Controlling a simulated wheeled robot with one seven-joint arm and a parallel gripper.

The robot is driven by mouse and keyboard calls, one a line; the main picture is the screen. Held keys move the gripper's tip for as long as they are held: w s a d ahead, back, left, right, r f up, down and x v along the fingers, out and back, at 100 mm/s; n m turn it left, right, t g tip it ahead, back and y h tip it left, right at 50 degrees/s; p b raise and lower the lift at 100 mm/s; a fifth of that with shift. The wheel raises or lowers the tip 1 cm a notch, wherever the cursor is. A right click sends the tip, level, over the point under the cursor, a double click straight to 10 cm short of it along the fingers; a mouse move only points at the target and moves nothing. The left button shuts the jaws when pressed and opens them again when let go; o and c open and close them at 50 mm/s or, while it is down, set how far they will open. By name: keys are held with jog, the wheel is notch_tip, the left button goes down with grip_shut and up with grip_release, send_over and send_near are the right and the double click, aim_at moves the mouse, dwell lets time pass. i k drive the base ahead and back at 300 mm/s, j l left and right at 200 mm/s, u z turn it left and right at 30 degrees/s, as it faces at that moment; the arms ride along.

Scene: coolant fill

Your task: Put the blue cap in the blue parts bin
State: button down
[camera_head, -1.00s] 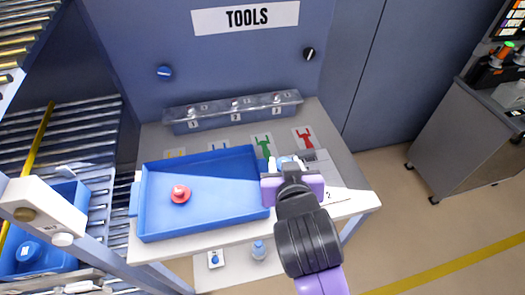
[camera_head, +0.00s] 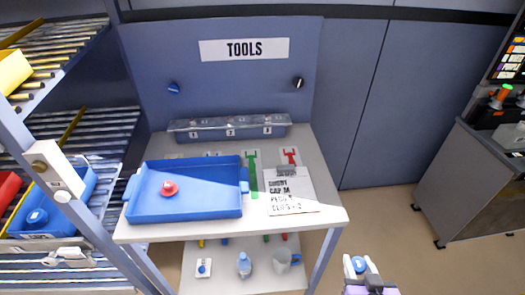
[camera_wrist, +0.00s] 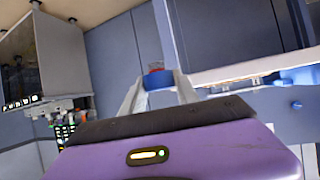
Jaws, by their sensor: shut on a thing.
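My gripper (camera_head: 360,264) is at the lower right of the head view, in front of the table's right side and clear of it. It is shut on a small blue cap (camera_head: 358,264). In the wrist view the blue cap (camera_wrist: 159,83) sits between the two pale fingertips, with a red patch just behind it. A blue bin (camera_head: 75,203) with a round blue thing in it stands on the rack at the left. A shallow blue tray (camera_head: 205,207) on the table holds a red cap (camera_head: 169,188).
A clipboard (camera_head: 290,193) lies right of the tray. A clear-lidded box (camera_head: 230,130) stands at the table's back. A bottle (camera_head: 244,265) and a jug (camera_head: 285,262) are on the lower shelf. The rack post (camera_head: 65,170) stands beside the blue bin.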

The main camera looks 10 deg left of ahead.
aim_at(51, 208)
jog(key=j+u, duration=0.1)
jog(key=u, duration=0.4)
jog(key=j+u, duration=0.1)
jog(key=u, duration=0.85)
jog(key=i+j, duration=0.05)
